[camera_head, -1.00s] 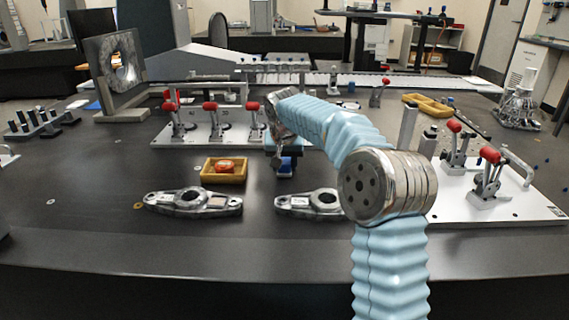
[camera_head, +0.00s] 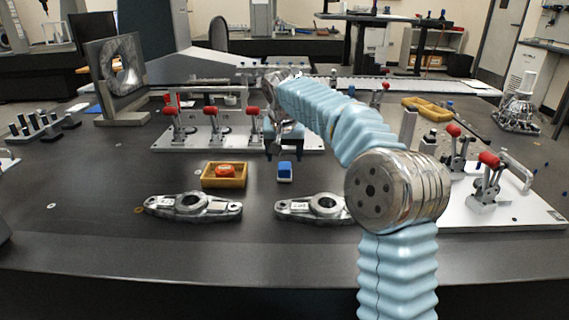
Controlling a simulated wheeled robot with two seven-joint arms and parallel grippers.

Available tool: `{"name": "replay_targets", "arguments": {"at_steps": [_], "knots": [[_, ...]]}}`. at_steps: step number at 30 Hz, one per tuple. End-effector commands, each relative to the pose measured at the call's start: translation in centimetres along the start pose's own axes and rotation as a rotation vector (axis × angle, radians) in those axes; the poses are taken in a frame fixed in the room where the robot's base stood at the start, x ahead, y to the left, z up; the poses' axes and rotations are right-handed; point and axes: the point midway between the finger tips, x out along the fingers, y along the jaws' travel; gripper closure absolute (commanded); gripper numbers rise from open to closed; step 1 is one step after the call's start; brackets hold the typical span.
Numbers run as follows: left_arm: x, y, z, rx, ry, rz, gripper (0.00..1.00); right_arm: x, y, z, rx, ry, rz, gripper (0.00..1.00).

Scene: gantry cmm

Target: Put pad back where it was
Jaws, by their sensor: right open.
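The pad, a small blue block with a pale lower front (camera_head: 285,171), lies on the dark table in the middle of the view. It stands just right of a yellow tray. My right gripper (camera_head: 284,152) hangs above and slightly behind the pad, open and empty, with its fingers apart from it. The wrist and part of the fingers are partly hidden by my own arm. My left gripper is not in view.
The yellow tray (camera_head: 224,181) holds an orange-red item (camera_head: 224,170). Two metal castings (camera_head: 193,205) (camera_head: 318,207) lie in front. A plate with red-handled clamps (camera_head: 190,141) stands behind; another clamp plate (camera_head: 510,212) is at right. The front table strip is clear.

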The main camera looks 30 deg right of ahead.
Motion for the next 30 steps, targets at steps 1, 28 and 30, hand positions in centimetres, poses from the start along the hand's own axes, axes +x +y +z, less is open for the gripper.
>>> {"name": "replay_targets", "arguments": {"at_steps": [1,28,30], "knots": [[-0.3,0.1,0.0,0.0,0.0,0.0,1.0,-1.4,0.0,-0.1,0.0,0.003,-0.002,0.32],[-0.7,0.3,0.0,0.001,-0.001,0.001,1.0,-5.8,0.0,0.0,0.0,0.0,0.001,0.32],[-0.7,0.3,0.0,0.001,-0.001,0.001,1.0,-5.8,0.0,0.0,0.0,0.0,0.001,0.32]]}}
